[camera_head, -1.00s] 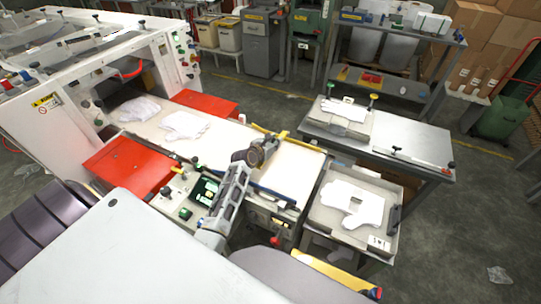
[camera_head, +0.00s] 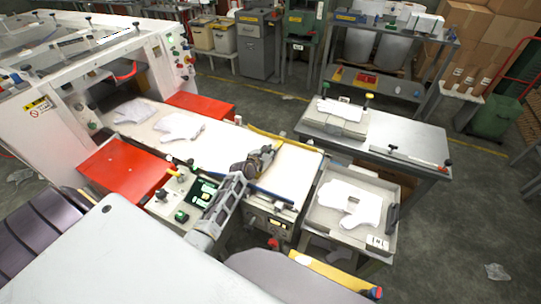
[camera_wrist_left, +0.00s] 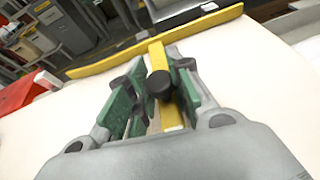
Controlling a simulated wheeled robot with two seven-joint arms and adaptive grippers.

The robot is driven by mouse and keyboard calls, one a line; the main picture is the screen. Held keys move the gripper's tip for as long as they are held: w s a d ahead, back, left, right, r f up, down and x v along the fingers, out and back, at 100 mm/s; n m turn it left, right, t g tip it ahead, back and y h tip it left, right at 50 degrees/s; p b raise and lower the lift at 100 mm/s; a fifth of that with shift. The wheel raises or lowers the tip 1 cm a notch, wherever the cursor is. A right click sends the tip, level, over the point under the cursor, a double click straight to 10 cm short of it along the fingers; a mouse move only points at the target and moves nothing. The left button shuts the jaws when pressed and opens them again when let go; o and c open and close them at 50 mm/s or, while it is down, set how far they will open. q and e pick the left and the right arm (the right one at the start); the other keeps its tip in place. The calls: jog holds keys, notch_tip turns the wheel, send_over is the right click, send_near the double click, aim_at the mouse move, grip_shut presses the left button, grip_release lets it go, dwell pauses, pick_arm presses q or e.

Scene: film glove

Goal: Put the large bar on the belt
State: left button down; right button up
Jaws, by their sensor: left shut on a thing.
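The large bar is a yellow T-shaped bar (camera_wrist_left: 130,54) with a long crosspiece and a short stem with a black knob. In the head view the yellow bar (camera_head: 300,146) lies along the far edge of the white belt (camera_head: 215,146). My left gripper (camera_head: 270,150) is over the belt's right part. In the left wrist view my left gripper (camera_wrist_left: 158,92) has its green pads on either side of the stem and knob, shut on it. I cannot tell whether the bar touches the belt. My right gripper is not in view.
White glove shapes (camera_head: 180,127) lie on the belt near the white machine (camera_head: 90,85). Red covers (camera_head: 125,170) flank the belt. A tray (camera_head: 322,222) with white gloves and a grey table (camera_head: 420,143) stand to the right.

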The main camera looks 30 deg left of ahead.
pick_arm(q)
jog(key=shift+f, duration=0.9)
jog(key=c, duration=1.3)
grip_release()
jog(key=shift+f, duration=0.1)
jog(key=shift+o, duration=0.2)
jog(key=shift+s, duration=0.1)
jog(key=shift+s+r, duration=0.15)
jog(key=shift+r, duration=0.05)
jog(key=shift+p+v, duration=0.4)
jog(key=shift+v, duration=5.35)
